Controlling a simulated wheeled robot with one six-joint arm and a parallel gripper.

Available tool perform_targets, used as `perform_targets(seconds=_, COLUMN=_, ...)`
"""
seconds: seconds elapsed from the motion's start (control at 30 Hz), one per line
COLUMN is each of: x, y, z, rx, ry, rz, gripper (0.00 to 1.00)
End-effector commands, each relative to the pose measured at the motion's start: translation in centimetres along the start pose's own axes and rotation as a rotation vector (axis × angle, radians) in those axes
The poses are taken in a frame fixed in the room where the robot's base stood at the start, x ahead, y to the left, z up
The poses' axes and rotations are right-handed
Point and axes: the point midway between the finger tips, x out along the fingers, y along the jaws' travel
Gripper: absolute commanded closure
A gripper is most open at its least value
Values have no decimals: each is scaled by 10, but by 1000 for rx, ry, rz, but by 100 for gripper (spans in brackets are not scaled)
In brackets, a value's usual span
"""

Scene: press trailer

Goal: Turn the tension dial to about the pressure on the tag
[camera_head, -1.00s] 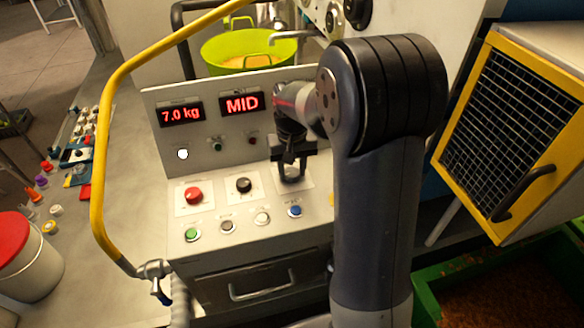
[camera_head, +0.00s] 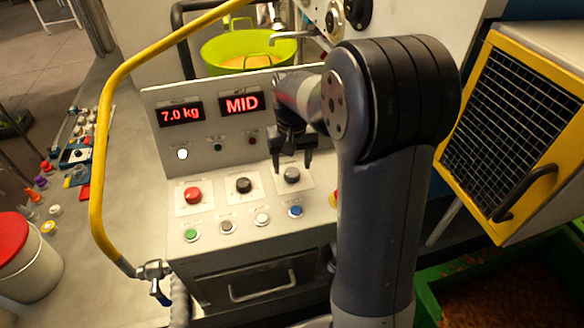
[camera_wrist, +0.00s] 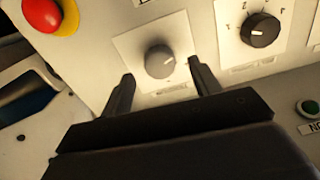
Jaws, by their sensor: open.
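My gripper (camera_head: 292,165) is open and empty, just above a grey dial (camera_head: 291,175) on the right of the control panel. In the wrist view the grey dial (camera_wrist: 160,62) sits on a pale plate beyond and between the two spread fingertips, with no finger visibly touching it. A darker dial (camera_head: 244,185) with a white pointer is to its left; it also shows in the wrist view (camera_wrist: 261,29) with marks around it. The displays read 7.0 kg (camera_head: 182,113) and MID (camera_head: 241,104). I see no readable tag, and the dial labels are too small to read.
A red knob (camera_head: 193,195) is at the panel's left. Green (camera_head: 192,235), grey (camera_head: 227,227), white (camera_head: 262,219) and blue (camera_head: 295,211) buttons line the front. A yellow rail (camera_head: 101,160) curves around the left side. A yellow-framed grille (camera_head: 515,120) stands at right.

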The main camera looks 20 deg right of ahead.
Motion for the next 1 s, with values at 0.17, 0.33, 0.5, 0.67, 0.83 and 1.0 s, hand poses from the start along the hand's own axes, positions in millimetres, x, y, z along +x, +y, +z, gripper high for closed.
perform_targets(seconds=0.17, x=-37, y=0, z=-1, rx=0, ry=7, rz=0, gripper=41)
perform_targets(seconds=0.33, x=-67, y=0, z=-1, rx=0, ry=5, rz=0, gripper=41)
perform_targets(seconds=0.5, x=-82, y=0, z=0, rx=0, ry=2, rz=0, gripper=41)
perform_targets(seconds=0.67, x=-85, y=0, z=0, rx=0, ry=0, rz=0, gripper=41)
perform_targets(seconds=0.83, x=-85, y=0, z=0, rx=0, ry=0, rz=0, gripper=41)
perform_targets(seconds=1.0, x=-78, y=0, z=0, rx=0, ry=-1, rz=0, gripper=41)
